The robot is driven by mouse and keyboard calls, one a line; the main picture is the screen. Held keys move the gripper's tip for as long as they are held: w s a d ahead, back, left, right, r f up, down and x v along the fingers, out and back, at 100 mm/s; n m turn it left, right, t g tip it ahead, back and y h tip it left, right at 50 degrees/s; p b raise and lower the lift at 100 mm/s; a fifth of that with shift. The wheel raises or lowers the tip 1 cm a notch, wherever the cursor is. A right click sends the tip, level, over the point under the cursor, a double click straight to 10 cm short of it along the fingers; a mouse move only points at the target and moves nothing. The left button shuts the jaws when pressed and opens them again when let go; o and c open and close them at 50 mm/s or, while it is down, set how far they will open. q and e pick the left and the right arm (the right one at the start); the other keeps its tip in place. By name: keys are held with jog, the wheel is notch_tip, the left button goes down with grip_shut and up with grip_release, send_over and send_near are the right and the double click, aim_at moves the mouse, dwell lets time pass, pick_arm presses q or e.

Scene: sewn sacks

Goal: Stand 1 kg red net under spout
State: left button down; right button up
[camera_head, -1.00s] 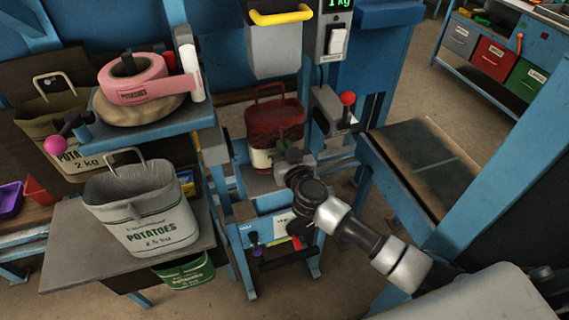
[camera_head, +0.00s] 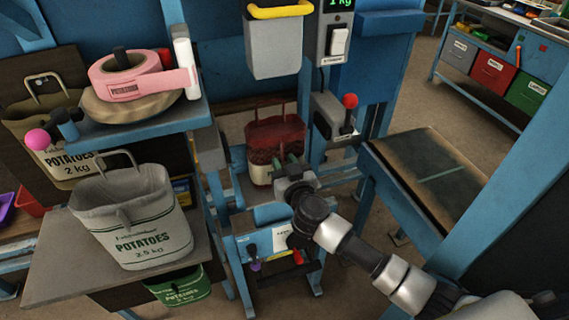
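The red net (camera_head: 276,132) stands upright on the small blue stand below the grey spout (camera_head: 277,45), with a pale label low on its front and its handle raised. My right gripper (camera_head: 285,161) reaches in from the lower right, its green fingertips at the front of the net's lower part and covering some of the label. Whether the fingers touch the net or are closed on it cannot be told. The display (camera_head: 340,4) beside the spout reads 1 kg. My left gripper is not in view.
A white potato sack (camera_head: 140,225) stands on the grey table at left, with a green sack (camera_head: 182,288) below it. A pink tape roll (camera_head: 140,78) sits on a blue shelf. A red-knobbed lever (camera_head: 349,102) stands close right of the net. A dark-topped table (camera_head: 430,175) is at right.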

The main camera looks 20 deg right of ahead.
jog(key=shift+r, duration=0.1)
jog(key=s, duration=1.2)
jog(key=shift+d, duration=0.25)
jog(key=s+d+f+n+g+y, duration=0.1)
jog(key=s+f+g, duration=0.1)
jog(key=f, duration=0.8)
jog(key=s+d+f+n+g, duration=0.1)
jog(key=s+d+f+g, duration=0.1)
jog(key=f, duration=0.9)
jog(key=s+d+f+n+g+y, duration=0.1)
jog(key=s+f, duration=0.2)
jog(key=f, duration=0.7)
jog(key=s+f+g+h, duration=0.1)
jog(key=s+f+g, duration=0.3)
jog(key=s, duration=0.7)
jog(key=s+d+f+g, duration=0.1)
jog(key=s+f+g, duration=0.3)
jog(key=s+f, duration=0.5)
jog(key=s+d+f+m+g+h, duration=0.1)
jog(key=s+f+g, duration=0.3)
jog(key=s+f, duration=0.3)
jog(key=s, duration=0.5)
jog(key=shift+s+h, duration=0.3)
